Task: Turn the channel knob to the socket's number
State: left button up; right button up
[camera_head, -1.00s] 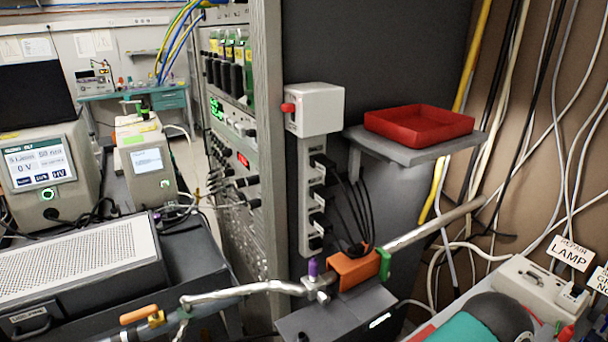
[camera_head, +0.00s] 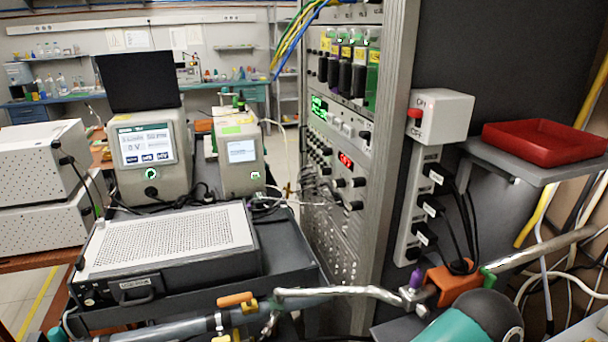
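The tall instrument rack (camera_head: 398,130) stands right of centre, its front panels seen at a steep slant. The panels carry black knobs (camera_head: 357,182), a red digit display (camera_head: 345,160) and a green display (camera_head: 319,106). I cannot tell which knob is the channel knob, nor read the digits. A grey socket strip (camera_head: 413,190) runs down the rack's right side under a white ON/OFF box with a red switch (camera_head: 415,113). Several black plugs with small white labels sit in it; the label numbers are too small to read. Neither of my grippers is in view.
A red tray (camera_head: 545,142) sits on a shelf at right. A perforated instrument (camera_head: 180,235) and two screened devices stand left. A teal-and-black link of mine shows at the bottom right.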

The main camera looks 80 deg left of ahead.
aim_at(337, 184)
jog(key=z, duration=1.45)
jog(key=i, duration=0.15)
jog(key=u, duration=3.2)
jog(key=i, duration=0.25)
jog(key=u, duration=1.3)
jog(key=k, duration=1.15)
jog(key=z, duration=0.45)
jog(key=i, duration=1)
jog(key=u, duration=0.1)
